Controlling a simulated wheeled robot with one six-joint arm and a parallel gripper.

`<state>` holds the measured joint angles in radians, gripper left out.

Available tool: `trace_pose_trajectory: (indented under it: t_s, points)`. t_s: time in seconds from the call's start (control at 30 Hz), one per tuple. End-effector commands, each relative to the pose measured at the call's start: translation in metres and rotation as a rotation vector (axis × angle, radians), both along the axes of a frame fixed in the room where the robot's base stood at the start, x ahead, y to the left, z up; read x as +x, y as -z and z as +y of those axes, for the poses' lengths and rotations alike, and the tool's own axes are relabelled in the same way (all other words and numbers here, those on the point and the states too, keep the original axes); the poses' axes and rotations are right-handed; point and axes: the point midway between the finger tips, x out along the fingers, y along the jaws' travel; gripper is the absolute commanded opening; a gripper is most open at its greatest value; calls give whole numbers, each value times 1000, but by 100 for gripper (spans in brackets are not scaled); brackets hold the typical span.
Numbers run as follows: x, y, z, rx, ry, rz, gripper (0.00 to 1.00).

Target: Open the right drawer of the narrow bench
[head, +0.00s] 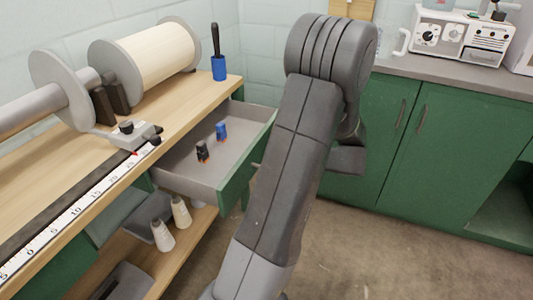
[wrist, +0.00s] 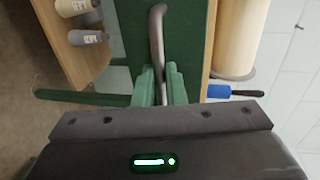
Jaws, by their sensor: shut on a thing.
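The right drawer (head: 190,182) of the narrow bench (head: 105,195) stands pulled out, with its grey inside showing and its green front facing my arm. A dark small bottle and a blue one (head: 221,131) stand in it. In the wrist view, the drawer's green front (wrist: 130,30) carries a grey bar handle (wrist: 157,40). My gripper (wrist: 160,84) has its green fingers closed around the lower part of this handle. In the head view, my arm hides the gripper and most of the handle.
Green cabinets (head: 440,150) line the right wall. The floor between is clear.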

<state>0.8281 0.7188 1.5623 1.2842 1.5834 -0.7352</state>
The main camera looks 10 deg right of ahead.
Motion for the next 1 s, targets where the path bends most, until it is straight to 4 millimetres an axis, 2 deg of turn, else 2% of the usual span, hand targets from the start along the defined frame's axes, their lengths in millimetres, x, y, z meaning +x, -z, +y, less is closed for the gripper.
trace_pose_trajectory:
  t_s: [0.4, 0.43, 0.53, 0.83, 1.0]
  points:
    - [-1, 0, -2, -1, 0, 1, 0]
    - [-1, 0, -2, -1, 0, 1, 15]
    - [-1, 0, -2, 0, 0, 0, 32]
    - [-2, 0, -3, 0, 1, 0, 32]
    - [-12, -5, -18, 0, 3, -1, 32]
